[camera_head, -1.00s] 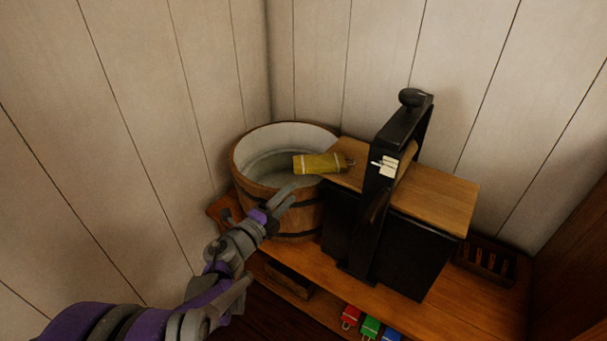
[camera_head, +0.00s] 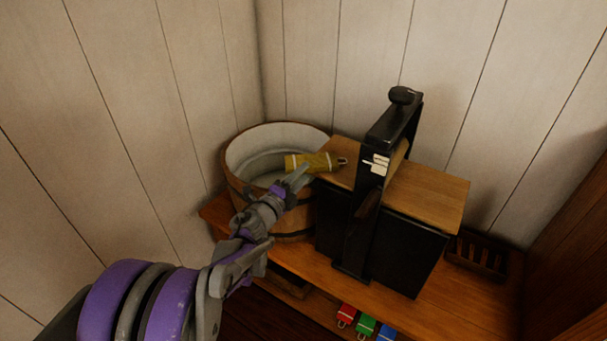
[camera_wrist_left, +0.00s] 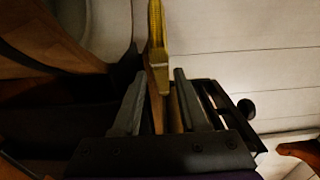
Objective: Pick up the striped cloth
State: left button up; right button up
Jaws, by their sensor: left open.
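The striped cloth (camera_head: 310,161) is yellow with pale stripes and a small ring at its right end. It lies across the tub's right rim and the edge of a wooden board. My left gripper (camera_head: 297,177) is open just in front of the cloth and hides part of its lower edge. In the left wrist view the cloth (camera_wrist_left: 156,28) is seen end-on, ahead of the gap between the open fingers (camera_wrist_left: 159,73). I cannot tell if they touch it. My right gripper is not in view.
The wooden tub (camera_head: 236,187) stands at the left of the bench. A slotted rack (camera_head: 478,256) is at right. Red (camera_head: 346,313), green (camera_head: 365,326) and blue pieces show low down.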

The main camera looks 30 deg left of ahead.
pick_arm(q)
grip_shut()
dwell(0.4)
notch_tip(320, 180, up, 2)
jog(key=shift+r+p, duration=0.25)
jog(key=shift+p, duration=0.6)
jog(key=s+a+r+p, duration=0.1)
jog(key=s+r+p, duration=0.2)
jog(key=s, duration=1.1)
notch_tip(320, 180, up, 2)
jog(key=shift+p, duration=0.35)
